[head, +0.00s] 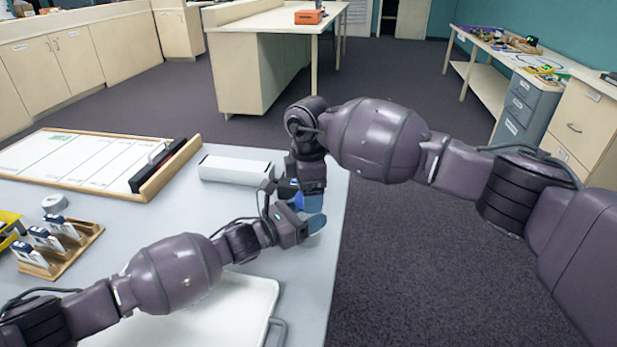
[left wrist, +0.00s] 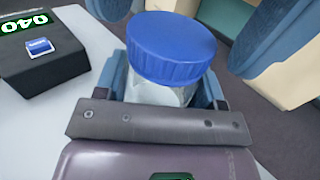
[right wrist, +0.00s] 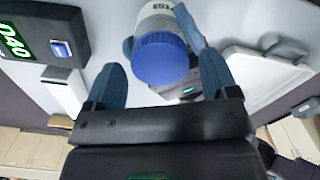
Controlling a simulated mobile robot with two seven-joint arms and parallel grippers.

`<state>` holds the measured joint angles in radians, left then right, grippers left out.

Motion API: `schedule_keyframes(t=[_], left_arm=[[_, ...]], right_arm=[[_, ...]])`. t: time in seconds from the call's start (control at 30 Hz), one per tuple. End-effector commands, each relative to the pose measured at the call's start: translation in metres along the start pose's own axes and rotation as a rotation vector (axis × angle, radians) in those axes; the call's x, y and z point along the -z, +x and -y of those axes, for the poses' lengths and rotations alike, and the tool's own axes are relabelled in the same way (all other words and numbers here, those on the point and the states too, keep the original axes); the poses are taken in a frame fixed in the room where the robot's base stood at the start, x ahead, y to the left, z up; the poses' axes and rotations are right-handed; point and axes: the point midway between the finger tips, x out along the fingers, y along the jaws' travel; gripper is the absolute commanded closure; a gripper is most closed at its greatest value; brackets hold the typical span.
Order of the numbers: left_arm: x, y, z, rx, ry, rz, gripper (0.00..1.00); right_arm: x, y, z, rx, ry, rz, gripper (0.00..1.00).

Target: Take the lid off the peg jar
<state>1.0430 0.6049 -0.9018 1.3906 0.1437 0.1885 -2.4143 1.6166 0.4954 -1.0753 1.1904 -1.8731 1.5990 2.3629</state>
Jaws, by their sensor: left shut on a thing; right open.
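The peg jar (left wrist: 160,94) has a clear body with a pale label and a ribbed blue lid (left wrist: 172,48), which sits on it. My left gripper (head: 305,226) is shut on the jar body below the lid, with a finger on each side. In the right wrist view, the lid (right wrist: 160,60) faces the camera, and the jar body (right wrist: 158,22) extends behind it. My right gripper (head: 311,202) is open above the jar, its fingers on either side of the lid with gaps showing. In the head view, the arms and grippers mostly hide the jar.
A black box with a green display (left wrist: 38,52) stands beside the jar. A long white box (head: 236,170), framed whiteboard (head: 75,158), wooden rack (head: 62,262) and tape roll (head: 54,203) are to the left. A white tray (head: 215,310) lies in front. The table's right edge is close.

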Motion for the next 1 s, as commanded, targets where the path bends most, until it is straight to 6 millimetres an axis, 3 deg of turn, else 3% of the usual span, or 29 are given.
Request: schedule_keyframes(t=[0.4, 0.73, 1.0], left_arm=[[0.0000, 0.0000, 0.0000, 0.000, 0.000, 0.000, 1.00], [0.0000, 0.0000, 0.0000, 0.000, 0.000, 0.000, 1.00], [0.0000, 0.0000, -0.0001, 0.000, 0.000, 0.000, 1.00]], right_arm=[[0.0002, 0.0072, 0.0000, -0.001, -0.002, 0.001, 0.20], [0.0000, 0.0071, 0.0000, -0.001, -0.001, 0.001, 0.69], [-0.0002, 0.0070, 0.0001, 0.000, -0.096, 0.002, 0.71]])
